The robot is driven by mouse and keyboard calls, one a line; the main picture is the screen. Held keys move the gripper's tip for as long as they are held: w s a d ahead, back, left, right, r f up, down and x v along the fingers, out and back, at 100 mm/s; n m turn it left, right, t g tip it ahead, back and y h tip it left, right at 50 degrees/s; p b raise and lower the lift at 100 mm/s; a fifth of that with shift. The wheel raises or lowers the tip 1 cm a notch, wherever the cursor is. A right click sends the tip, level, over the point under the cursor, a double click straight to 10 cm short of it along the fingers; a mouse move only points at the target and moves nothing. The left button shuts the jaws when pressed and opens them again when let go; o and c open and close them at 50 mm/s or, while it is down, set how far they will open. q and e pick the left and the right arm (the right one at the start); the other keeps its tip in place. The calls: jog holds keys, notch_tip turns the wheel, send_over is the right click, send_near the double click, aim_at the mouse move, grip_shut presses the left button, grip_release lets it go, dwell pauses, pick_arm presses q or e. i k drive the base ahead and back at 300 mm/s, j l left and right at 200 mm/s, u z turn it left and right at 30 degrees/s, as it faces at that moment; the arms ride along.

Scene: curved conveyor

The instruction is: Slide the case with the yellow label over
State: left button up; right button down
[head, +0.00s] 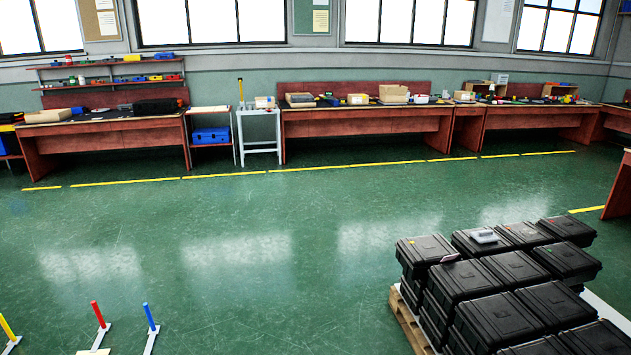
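Several black cases (465,278) are stacked in rows on a wooden pallet (408,318) at the lower right of the head view. A small grey object (485,236) lies on top of one back case, and a small pinkish-red item (450,258) is at the edge of a left case. A small reddish mark (545,222) shows on a back right case. The nearest cases are cut off by the bottom edge. Neither of my grippers is in view.
A white surface (606,308) shows beside the stack at right. Yellow, red (98,314) and blue (150,318) posts stand at lower left. Wooden workbenches (365,122) line the far wall behind a yellow floor line. The green floor (220,255) between is clear.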

aim_at(416, 255)
jog(key=i, duration=1.6)
jog(key=i+z, duration=0.2)
jog(key=i, duration=0.25)
jog(key=i+j+z, duration=0.15)
jog(key=i, duration=0.3)
jog(key=i+j+z, duration=0.2)
jog(key=i, duration=0.25)
